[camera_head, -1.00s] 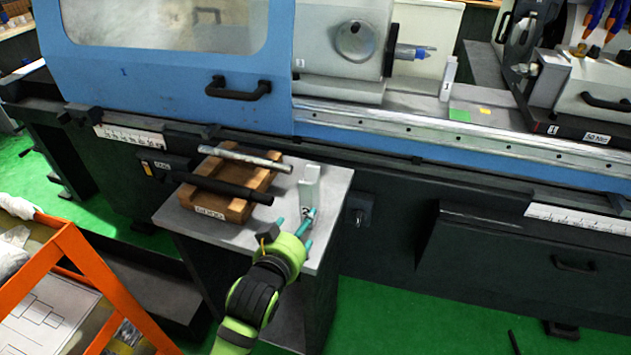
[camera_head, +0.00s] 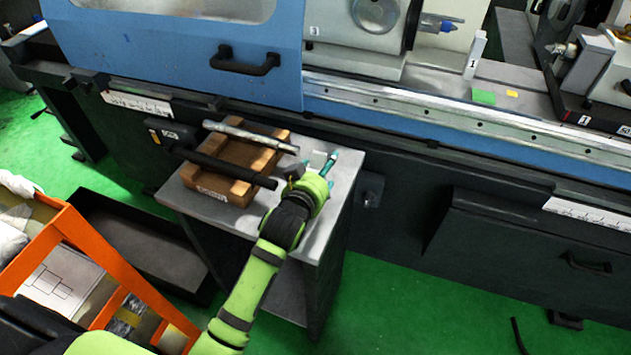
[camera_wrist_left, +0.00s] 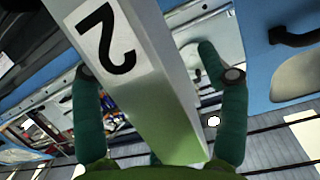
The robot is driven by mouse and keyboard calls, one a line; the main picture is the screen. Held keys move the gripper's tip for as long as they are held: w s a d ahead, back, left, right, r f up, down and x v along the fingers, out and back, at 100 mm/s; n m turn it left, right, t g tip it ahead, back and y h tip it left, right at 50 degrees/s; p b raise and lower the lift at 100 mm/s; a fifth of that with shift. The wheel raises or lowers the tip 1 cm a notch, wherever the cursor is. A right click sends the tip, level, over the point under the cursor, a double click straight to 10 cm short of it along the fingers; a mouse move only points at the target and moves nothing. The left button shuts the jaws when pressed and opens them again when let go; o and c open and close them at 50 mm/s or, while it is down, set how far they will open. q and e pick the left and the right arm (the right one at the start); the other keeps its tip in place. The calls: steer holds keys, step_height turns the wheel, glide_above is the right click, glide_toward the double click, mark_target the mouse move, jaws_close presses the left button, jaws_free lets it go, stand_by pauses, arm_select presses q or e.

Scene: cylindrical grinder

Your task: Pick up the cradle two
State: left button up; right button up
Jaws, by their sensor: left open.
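Cradle two is a pale grey block with a black "2" on a white label. In the head view only a bit of cradle two (camera_head: 318,158) shows, at the right end of the small grey table (camera_head: 238,222); my gripper hides the rest. In the left wrist view cradle two (camera_wrist_left: 160,95) fills the middle, between the two teal fingers. My left gripper (camera_head: 316,168) is open, with one finger on each side of the block; it also shows in the left wrist view (camera_wrist_left: 158,110). I cannot tell whether the fingers touch it. My right gripper is out of view.
A wooden rack (camera_head: 240,172) with a silver bar (camera_head: 250,135) and a black bar (camera_head: 225,168) stands left of my gripper. The blue grinder (camera_head: 180,55) is behind. An orange frame (camera_head: 120,275) stands at lower left. Cradle one (camera_head: 475,55) stands on the machine bed.

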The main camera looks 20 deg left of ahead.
arm_select(q)
steer(key=shift+w+f, duration=0.15)
steer(key=shift+w, duration=0.2)
steer(key=c, duration=1.5)
steer(key=shift+r, duration=0.2)
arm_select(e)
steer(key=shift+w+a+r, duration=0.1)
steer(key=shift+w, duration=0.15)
arm_select(q)
steer(key=shift+r, duration=0.1)
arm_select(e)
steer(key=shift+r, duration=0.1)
